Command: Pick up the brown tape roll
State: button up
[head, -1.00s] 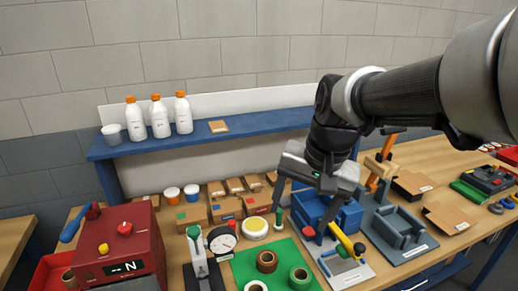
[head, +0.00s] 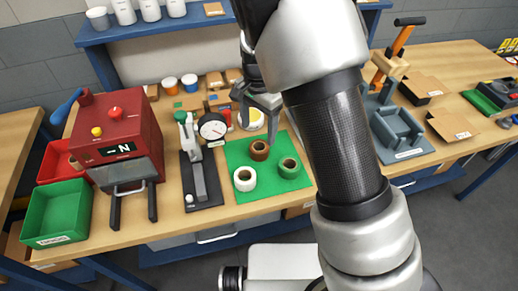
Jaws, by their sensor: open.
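The brown tape roll (head: 259,150) lies on the green mat (head: 238,157), toward its back edge. My gripper (head: 258,119) is open and shows just behind and above the brown roll in the head view. Nothing shows between its fingers, and the roll appears apart from it. My arm hides part of the bench on the right.
A press with a dial gauge (head: 212,127) stands left of the mat. A red machine (head: 115,140) and a green bin (head: 57,212) are further left. Cardboard boxes and tubs stand behind, below a blue shelf (head: 150,28). A grey fixture (head: 397,130) is at right.

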aim_at(259, 147)
notch_tip(259, 147, down, 9)
jog(key=shift+d+r, duration=0.1)
jog(key=c, duration=1.2)
